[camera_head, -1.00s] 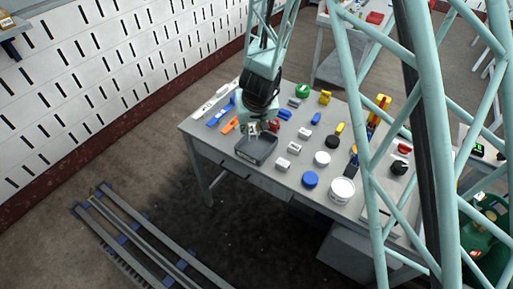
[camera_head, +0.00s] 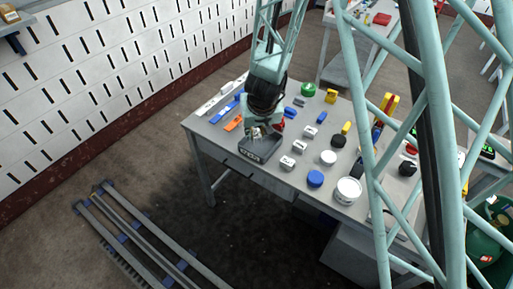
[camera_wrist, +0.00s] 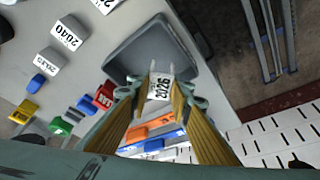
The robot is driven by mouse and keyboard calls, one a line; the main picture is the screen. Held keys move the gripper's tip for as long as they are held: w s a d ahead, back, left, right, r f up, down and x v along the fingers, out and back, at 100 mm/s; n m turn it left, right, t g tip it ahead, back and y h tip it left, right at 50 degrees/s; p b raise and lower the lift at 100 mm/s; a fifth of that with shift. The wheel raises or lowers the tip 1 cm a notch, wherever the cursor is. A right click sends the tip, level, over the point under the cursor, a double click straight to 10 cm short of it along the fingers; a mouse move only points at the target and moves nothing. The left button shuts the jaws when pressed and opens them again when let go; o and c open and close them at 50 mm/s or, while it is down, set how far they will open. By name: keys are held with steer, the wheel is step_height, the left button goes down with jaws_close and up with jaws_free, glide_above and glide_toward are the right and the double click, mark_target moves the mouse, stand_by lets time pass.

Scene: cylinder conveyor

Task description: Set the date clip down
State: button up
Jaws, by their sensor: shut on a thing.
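The date clip (camera_wrist: 160,88) is a small white block marked 2026 in the wrist view. My gripper (camera_wrist: 161,80) is shut on it, with one fingertip on each side. A grey open tray (camera_wrist: 204,76) lies under and behind the clip. In the head view my gripper (camera_head: 257,131) is over the far part of the same tray (camera_head: 252,157), near the table's left end. My gripper and arm partly cover the tray there. I cannot tell whether the clip touches the tray floor.
Other white number clips (camera_head: 287,162) stand right of the tray, including a 2040 clip (camera_wrist: 68,33). A red block (camera_wrist: 103,97) and an orange piece (camera_wrist: 148,129) lie close to my gripper. A blue lid (camera_head: 315,178) and white tub (camera_head: 347,190) stand farther right.

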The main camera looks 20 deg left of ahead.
mark_target(256, 148)
steer(key=shift+f+b, duration=1.1)
steer(key=shift+f, duration=0.25)
steer(key=shift+f, duration=0.1)
steer(key=shift+f+b, duration=1.75)
steer(key=shift+f, duration=0.05)
steer(key=shift+f, duration=0.1)
steer(key=shift+o, duration=2.1)
steer(key=shift+p+v, duration=0.75)
steer(key=shift+v, duration=0.55)
steer(key=shift+p+v, duration=2.95)
steer(key=shift+v, duration=1.85)
